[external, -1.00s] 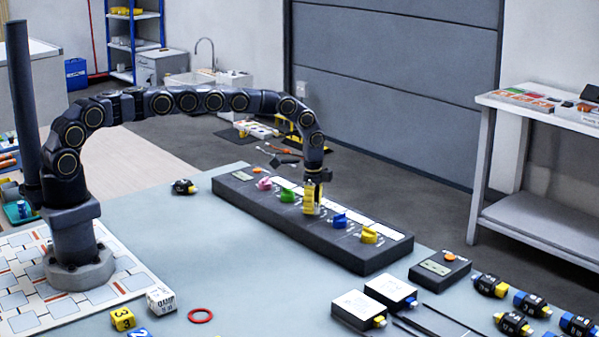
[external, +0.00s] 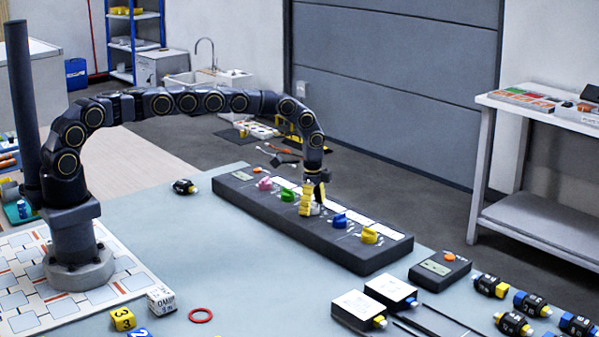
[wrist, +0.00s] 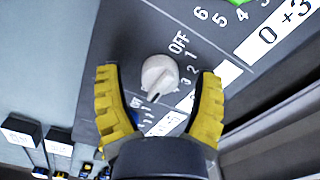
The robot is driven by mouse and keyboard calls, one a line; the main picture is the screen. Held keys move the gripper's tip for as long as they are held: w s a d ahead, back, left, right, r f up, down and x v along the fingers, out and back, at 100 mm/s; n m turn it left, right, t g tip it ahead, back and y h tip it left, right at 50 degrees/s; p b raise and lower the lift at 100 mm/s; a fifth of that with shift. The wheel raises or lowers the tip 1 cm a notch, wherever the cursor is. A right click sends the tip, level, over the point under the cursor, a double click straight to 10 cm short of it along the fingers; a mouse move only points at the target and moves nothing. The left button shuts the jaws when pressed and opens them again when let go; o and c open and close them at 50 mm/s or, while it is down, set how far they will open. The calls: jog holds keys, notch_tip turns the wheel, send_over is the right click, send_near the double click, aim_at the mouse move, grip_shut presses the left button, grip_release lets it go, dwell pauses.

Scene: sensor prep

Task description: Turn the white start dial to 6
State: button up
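The white start dial (wrist: 160,76) is a round knob with a raised ridge on the dark panel (wrist: 125,25). In the wrist view it sits between the two yellow fingers of my gripper (wrist: 158,78). The fingers are spread, with a visible gap on each side of the dial. OFF, 1, 2 and 3 show to its upper right and right; the marks below are small or covered by my gripper. The ridge's dark end points down toward my wrist. In the external view my gripper (external: 309,200) is low over the panel's middle and mostly hides the dial.
Pink (external: 264,184), green (external: 288,194), blue (external: 340,220) and yellow (external: 370,235) dials share the panel, with green and blue closest to my gripper. White boxes (external: 358,306) and a dark device (external: 440,269) lie on the table. The table left of the panel is mostly clear.

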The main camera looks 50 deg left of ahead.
aim_at(313, 201)
jog(key=shift+r, duration=0.15)
notch_tip(313, 201, up, 12)
dwell(0.4)
dwell(0.3)
jog(key=s+a+r+n+y, duration=0.2)
jog(key=s+a+r+n, duration=0.6)
jog(key=s+a+r, duration=0.7)
jog(key=s+n+g+h, duration=0.1)
jog(key=s+n, duration=0.4)
jog(key=s, duration=2.4)
jog(key=shift+s+f+g+h, duration=0.25)
jog(key=shift+f+g+h, duration=0.15)
jog(key=shift+h, duration=0.1)
jog(key=shift+r, duration=0.1)
